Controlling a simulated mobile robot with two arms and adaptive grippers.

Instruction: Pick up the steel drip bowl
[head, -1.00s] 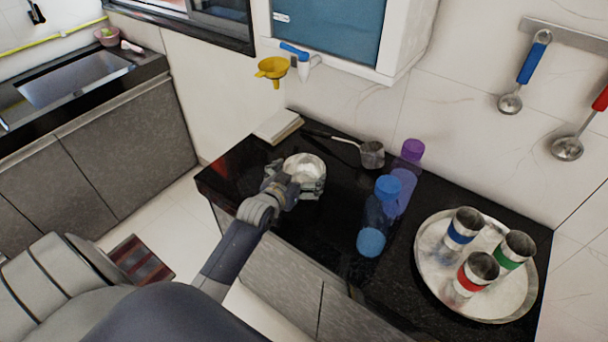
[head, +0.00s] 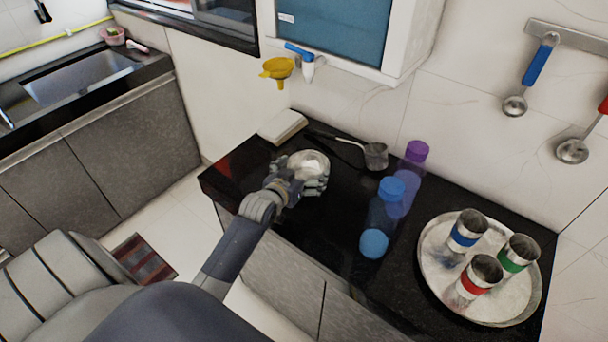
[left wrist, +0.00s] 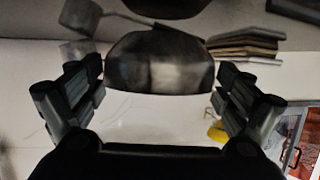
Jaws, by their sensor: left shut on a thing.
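The steel drip bowl (head: 308,163) is round and shiny, at the left part of the black counter (head: 330,225) in the head view. My left gripper (head: 304,184) is shut on it, with fingers around its near and right sides. In the left wrist view the bowl (left wrist: 160,62) sits between the two fingers (left wrist: 160,95), one on each side. The near part of the bowl is hidden by the gripper. I cannot tell whether its base touches the counter. My right gripper is out of view.
A steel ladle (head: 375,156) and a pale stack (head: 282,126) lie behind the bowl. Blue (head: 382,213) and purple (head: 411,168) bottles stand to the right, then a round tray (head: 437,275) with three steel cups. A yellow funnel (head: 278,69) hangs near the wall tap.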

